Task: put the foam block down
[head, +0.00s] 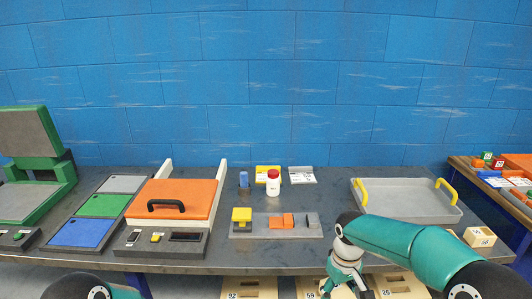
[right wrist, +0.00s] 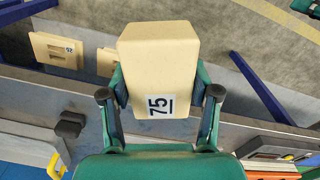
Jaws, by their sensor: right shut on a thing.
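The foam block (right wrist: 158,62) is cream, with a black-on-white 75 label on the face towards the camera. My right gripper (right wrist: 160,92) is shut on it, one finger on each side, in the right wrist view. In the head view my right gripper (head: 346,284) hangs at the table's front edge, low in the picture. The held block cannot be told apart clearly there. My left gripper is not in the head view; only part of that arm shows at the bottom left.
Cream numbered foam pieces (head: 252,288) lie low in front of the dark table (head: 300,258). Another cream block (head: 480,237) sits at the table's right end. A grey tray (head: 408,212) with yellow handles, an orange-lidded box (head: 172,198) and a grey fixture (head: 258,228) stand on the table.

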